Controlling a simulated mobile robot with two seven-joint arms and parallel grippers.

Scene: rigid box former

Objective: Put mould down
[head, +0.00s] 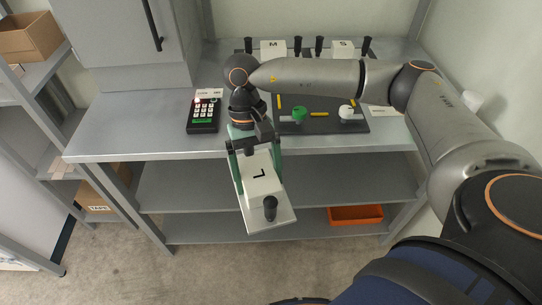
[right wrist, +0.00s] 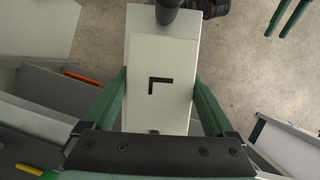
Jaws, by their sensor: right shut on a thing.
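The mould (head: 264,203) is a white block marked L on a pale base plate with a dark knob at one end. My right gripper (head: 261,186) is shut on it, with one green finger along each side. The mould hangs tilted in front of the bench's front edge, over the lower shelves. In the right wrist view the mould (right wrist: 160,107) sits between the fingers (right wrist: 160,78). Two green bars (right wrist: 287,16) at that view's upper right look like my left gripper's fingers, cut by the edge; their opening is unclear.
The grey bench (head: 130,130) bears white blocks marked M (head: 273,48) and S (head: 343,48) at the back, a black keypad (head: 204,115), and a dark plate (head: 325,126) with green and white knobs. The bench's left front is clear. An orange bin (head: 355,215) lies below.

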